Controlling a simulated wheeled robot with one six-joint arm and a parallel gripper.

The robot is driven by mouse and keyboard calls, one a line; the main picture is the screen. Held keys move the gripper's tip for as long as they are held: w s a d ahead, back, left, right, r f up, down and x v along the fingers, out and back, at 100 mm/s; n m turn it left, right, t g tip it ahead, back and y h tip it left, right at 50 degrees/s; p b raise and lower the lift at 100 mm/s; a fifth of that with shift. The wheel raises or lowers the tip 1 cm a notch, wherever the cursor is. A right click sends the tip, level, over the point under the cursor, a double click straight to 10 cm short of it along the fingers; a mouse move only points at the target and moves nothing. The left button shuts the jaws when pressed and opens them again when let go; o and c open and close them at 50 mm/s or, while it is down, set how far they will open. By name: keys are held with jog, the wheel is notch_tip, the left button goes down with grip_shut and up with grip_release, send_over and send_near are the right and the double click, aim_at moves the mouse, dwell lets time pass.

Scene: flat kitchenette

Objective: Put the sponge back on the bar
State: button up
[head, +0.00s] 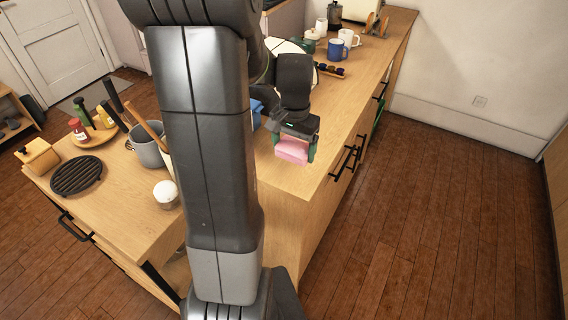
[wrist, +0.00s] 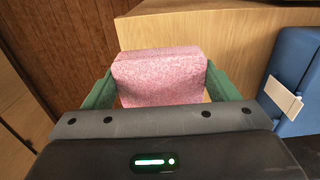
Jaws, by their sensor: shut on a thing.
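The pink sponge (head: 292,150) is held between the green fingers of my gripper (head: 295,146) in the head view. It hangs near the counter's right front edge. In the wrist view the sponge (wrist: 160,76) fills the space between the two green fingers of my gripper (wrist: 157,90), with a finger against each side. Black bars (head: 347,158) stick out from the counter front, just right of the gripper in the head view. I cannot tell which bar the task means.
A blue object (wrist: 298,80) with a white part stands close on the right in the wrist view. The wooden counter (head: 290,180) holds a blue mug (head: 336,49) and other items farther back. The floor (head: 430,210) to the right is clear. My arm hides part of the counter.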

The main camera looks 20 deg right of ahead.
send_over(291, 178)
notch_tip(291, 178, down, 6)
jog(key=shift+f+p, duration=0.1)
jog(key=shift+p, duration=0.2)
jog(key=shift+f, duration=1.9)
jog(key=shift+f, duration=0.25)
jog(key=o, duration=0.8)
jog(key=shift+r, duration=0.1)
jog(key=shift+o, duration=0.2)
jog(key=shift+r, duration=0.1)
notch_tip(291, 178, up, 12)
jog(key=shift+r, duration=0.1)
